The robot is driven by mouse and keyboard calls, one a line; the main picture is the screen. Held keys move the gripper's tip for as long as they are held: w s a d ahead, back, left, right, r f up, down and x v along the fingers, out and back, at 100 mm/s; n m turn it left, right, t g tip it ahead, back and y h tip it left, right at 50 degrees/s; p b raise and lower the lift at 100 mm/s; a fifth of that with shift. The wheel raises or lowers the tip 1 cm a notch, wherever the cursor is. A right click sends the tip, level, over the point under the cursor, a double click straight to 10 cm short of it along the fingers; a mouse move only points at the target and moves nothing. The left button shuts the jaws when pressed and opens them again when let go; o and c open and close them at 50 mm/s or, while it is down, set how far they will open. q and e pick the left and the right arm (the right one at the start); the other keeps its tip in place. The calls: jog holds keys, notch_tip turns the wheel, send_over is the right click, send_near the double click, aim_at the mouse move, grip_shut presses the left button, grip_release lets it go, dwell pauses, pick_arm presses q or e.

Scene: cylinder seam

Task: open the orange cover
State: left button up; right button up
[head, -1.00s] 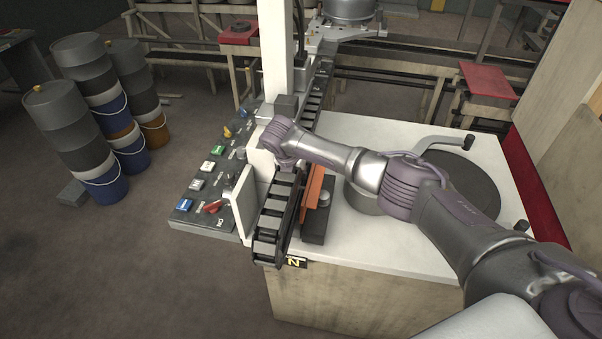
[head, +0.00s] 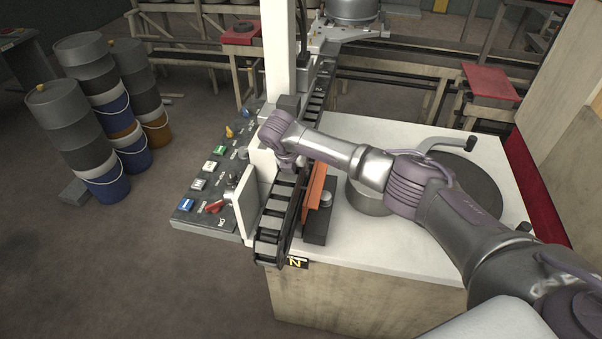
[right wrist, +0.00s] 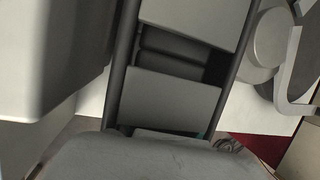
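The orange cover (head: 319,188) is a narrow, upright-looking strip beside the chain conveyor, above a dark block on the white table. Part of it is hidden by my right arm, which reaches in from the right and crosses above it. My right gripper (head: 288,160) is at the end of that arm, over the conveyor and to the left of the cover. Its fingers are too hidden to show whether they are open or shut. The right wrist view shows the conveyor plates (right wrist: 168,100) close up, with no clear orange surface. My left gripper is not in view.
A control panel (head: 208,178) with coloured buttons and a red switch lies left of the conveyor (head: 277,205). A white upright plate (head: 246,203) stands between them. A round drum with a crank handle (head: 468,190) sits right of the cover. Stacked barrels (head: 65,130) stand far left.

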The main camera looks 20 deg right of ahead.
jog(key=v, duration=0.9)
jog(key=shift+r, duration=0.3)
jog(key=shift+s+a, duration=0.1)
jog(key=shift+s, duration=0.05)
